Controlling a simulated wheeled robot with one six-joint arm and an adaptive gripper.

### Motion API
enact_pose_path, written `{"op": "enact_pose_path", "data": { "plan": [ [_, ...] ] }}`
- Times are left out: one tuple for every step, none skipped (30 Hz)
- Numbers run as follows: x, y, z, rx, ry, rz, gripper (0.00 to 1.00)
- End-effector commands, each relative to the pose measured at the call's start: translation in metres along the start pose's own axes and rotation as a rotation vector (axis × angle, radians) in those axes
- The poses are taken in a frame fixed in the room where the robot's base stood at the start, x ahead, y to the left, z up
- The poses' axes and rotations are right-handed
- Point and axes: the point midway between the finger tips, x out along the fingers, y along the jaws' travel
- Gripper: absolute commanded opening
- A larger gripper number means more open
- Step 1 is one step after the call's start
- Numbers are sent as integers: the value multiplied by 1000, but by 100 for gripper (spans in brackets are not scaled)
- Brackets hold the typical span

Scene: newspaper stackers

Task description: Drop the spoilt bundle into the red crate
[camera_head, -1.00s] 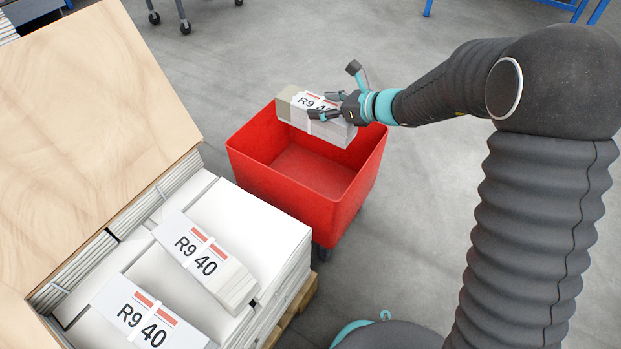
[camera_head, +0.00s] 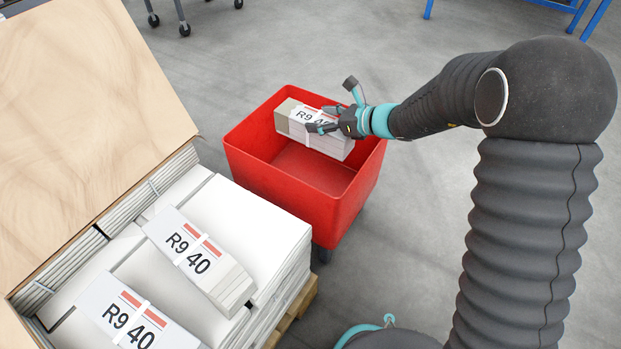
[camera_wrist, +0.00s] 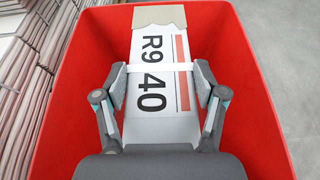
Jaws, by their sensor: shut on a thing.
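The bundle (camera_head: 312,133), marked R9 40 and tied with a white band, is in my gripper (camera_head: 328,120). Its label looks torn at one end, showing a bare grey-brown part. In the wrist view the two fingers press on the sides of the bundle (camera_wrist: 158,105) at its band. The red crate (camera_head: 270,180) stands open on casters. The bundle is within the crate's opening, near the back wall, and its lower part is below the rim. The wrist view shows the red crate's walls (camera_wrist: 85,50) around it. The crate's visible floor is bare.
A pallet stack of white bundles (camera_head: 255,215) stands at the left, close to the crate, with two R9 40 labelled bundles (camera_head: 195,255) on top. A wooden board (camera_head: 80,130) leans over it. Grey floor is free right of the crate.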

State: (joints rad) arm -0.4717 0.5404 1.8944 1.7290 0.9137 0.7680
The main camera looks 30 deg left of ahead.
Motion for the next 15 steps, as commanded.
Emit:
{"op": "enact_pose_path", "data": {
  "plan": [
    [0,0,2,-2,-4,-1,1],
    [0,0,3,-2,-4,-1,1],
    [-1,0,3,-2,-4,-1,1],
    [-1,0,3,-2,-4,-1,1],
    [-1,-1,3,-2,-4,-1,1],
    [-1,-1,3,-2,-4,-1,1],
    [-1,-1,3,-2,-4,-1,78],
    [-1,-1,3,-2,-4,-1,85],
    [-1,0,2,-2,-4,-1,95],
    [-1,0,2,-1,-3,-1,100],
    [0,0,2,-1,-3,-1,100],
    [0,0,2,-1,-3,-1,100],
    [0,0,2,-1,-2,-1,100],
    [0,0,1,-1,-2,-1,100],
    [0,0,1,-1,-2,-1,100]
  ]
}}
